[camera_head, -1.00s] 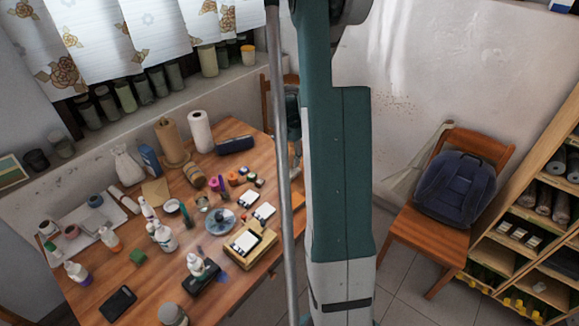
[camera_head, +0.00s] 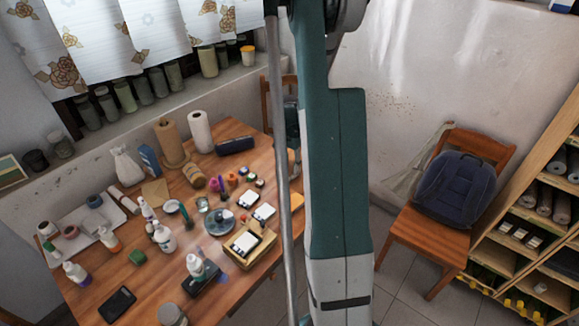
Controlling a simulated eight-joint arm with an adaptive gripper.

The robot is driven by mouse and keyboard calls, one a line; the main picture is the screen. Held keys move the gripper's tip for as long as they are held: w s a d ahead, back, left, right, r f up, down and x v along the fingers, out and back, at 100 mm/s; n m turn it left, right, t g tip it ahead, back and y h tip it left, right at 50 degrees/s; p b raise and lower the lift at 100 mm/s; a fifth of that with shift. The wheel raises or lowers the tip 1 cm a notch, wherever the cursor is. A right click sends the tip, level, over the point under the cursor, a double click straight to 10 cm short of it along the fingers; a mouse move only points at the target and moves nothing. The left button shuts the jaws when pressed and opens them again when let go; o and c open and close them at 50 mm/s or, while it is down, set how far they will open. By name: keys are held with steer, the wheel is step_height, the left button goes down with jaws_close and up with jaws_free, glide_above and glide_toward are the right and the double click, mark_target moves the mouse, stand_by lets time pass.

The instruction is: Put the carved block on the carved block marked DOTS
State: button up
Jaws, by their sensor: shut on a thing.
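Small pale rectangular pieces with dark edges lie on the wooden table (camera_head: 235,132). One pale piece (camera_head: 249,198) and another (camera_head: 264,211) lie near its right side. A third pale piece (camera_head: 245,241) is on a small wooden tray (camera_head: 266,239) at the near right edge. They are too small to read any marking, so I cannot tell which are carved blocks or which is marked DOTS. My gripper is not visible; my large teal and grey arm and a grey pole cover the area right of the table. Anything it holds is hidden.
Bottles, jars, rolls and a black phone (camera_head: 117,304) crowd the table. A paper towel roll (camera_head: 200,131) stands at the back. A chair with a blue backpack (camera_head: 453,188) and a shelf (camera_head: 548,215) stand right. Some bare tabletop shows at the near left.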

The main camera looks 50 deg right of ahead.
mark_target(289, 167)
steer(key=shift+f, duration=0.2)
steer(key=o, duration=0.9)
steer(key=shift+r, duration=0.3)
steer(key=shift+r+p, duration=0.7)
steer(key=shift+r, duration=5.25)
